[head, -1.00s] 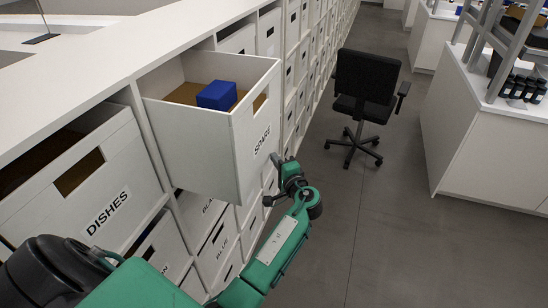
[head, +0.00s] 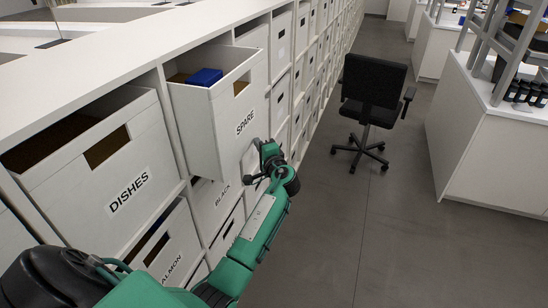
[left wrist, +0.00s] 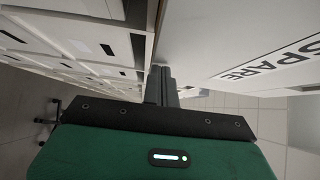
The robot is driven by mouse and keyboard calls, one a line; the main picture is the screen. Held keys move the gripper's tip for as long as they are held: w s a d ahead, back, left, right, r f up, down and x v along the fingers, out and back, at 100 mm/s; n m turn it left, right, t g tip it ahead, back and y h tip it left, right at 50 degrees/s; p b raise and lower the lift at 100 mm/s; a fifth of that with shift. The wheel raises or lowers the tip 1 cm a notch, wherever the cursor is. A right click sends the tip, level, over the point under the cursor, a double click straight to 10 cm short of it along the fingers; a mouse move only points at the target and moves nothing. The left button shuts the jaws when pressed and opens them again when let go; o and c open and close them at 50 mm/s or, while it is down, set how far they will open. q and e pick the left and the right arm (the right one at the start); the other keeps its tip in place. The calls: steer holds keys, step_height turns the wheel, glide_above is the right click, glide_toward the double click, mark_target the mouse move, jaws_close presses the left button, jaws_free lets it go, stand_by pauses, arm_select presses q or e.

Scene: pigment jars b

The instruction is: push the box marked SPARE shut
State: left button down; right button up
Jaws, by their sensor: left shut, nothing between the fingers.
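The white box marked SPARE (head: 222,125) sticks partway out of its opening in the shelf wall in the head view. A blue block (head: 205,77) lies inside it. My left gripper (head: 250,165) is at the lower right edge of the box's front, below the SPARE label. In the left wrist view the shut fingers (left wrist: 160,85) point at the white front of the box (left wrist: 235,40), with the label to the right. The fingers are at or very near the front; exact contact is hard to tell. My right gripper is in neither view.
Boxes marked BLACK (head: 222,200) and others sit lower in the shelf. A black office chair (head: 370,100) stands in the aisle to the right, with clear floor (head: 320,240) around it.

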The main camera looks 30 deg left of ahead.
arm_select(q)
steer(key=a, duration=0.4)
steer(key=s+a, duration=0.1)
steer(key=a, duration=0.2)
steer(key=shift+f+b, duration=0.15)
steer(key=shift+b, duration=0.15)
steer(key=shift+s+a, duration=0.1)
steer(key=shift+a, duration=0.35)
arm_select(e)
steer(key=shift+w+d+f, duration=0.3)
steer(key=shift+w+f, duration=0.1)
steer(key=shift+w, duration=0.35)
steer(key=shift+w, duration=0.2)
arm_select(q)
steer(key=shift+f, duration=0.1)
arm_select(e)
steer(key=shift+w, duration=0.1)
